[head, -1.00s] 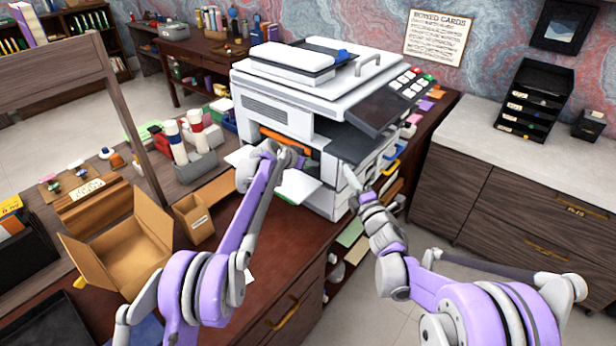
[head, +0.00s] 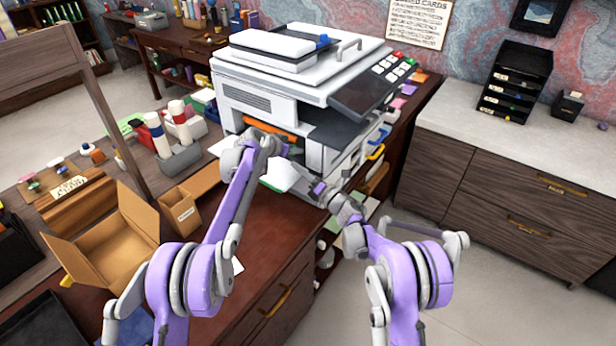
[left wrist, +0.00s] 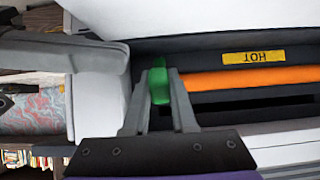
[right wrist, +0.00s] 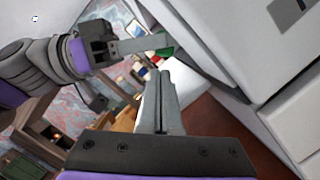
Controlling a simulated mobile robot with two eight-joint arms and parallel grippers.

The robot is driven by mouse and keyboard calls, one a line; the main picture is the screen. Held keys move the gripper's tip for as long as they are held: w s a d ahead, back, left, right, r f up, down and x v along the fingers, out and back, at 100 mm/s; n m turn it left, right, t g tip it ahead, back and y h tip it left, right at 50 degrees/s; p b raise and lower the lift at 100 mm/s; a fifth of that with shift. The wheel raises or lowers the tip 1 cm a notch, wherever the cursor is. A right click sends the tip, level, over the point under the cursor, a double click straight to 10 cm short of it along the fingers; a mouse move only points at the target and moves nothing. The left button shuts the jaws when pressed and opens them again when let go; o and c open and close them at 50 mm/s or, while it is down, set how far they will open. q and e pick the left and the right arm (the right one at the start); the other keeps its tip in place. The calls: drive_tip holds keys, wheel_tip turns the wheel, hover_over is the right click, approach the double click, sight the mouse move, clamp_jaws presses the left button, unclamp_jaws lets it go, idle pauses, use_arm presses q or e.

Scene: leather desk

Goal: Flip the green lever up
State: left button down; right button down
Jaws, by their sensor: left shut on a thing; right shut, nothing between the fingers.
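The green lever (left wrist: 158,84) sits inside the printer's open front, beside an orange bar (left wrist: 230,79). My left gripper (left wrist: 160,90) is shut on the lever, with a finger on each side of it. A bit of green also shows at the left fingertips in the right wrist view (right wrist: 165,51). In the head view my left gripper (head: 278,146) is at the opening of the white printer (head: 262,102), and the lever is hidden. My right gripper (right wrist: 160,77) is shut and empty, in front of the printer, below and to the right of the left one.
A yellow HOT label (left wrist: 253,57) is on the dark panel by the orange bar. White paper (head: 280,175) juts out of the printer front near my right gripper. An open cardboard box (head: 110,245) stands left on the desk (head: 215,262). The floor at right is clear.

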use_arm(q)
drive_tip(key=shift+r, duration=0.1)
use_arm(e)
drive_tip(key=shift+x, duration=1.35)
drive_tip(key=shift+w+d+r, duration=0.4)
drive_tip(key=shift+r, duration=0.15)
use_arm(q)
drive_tip(key=c, duration=0.7)
unclamp_jaws()
use_arm(e)
drive_tip(key=shift+a, duration=0.1)
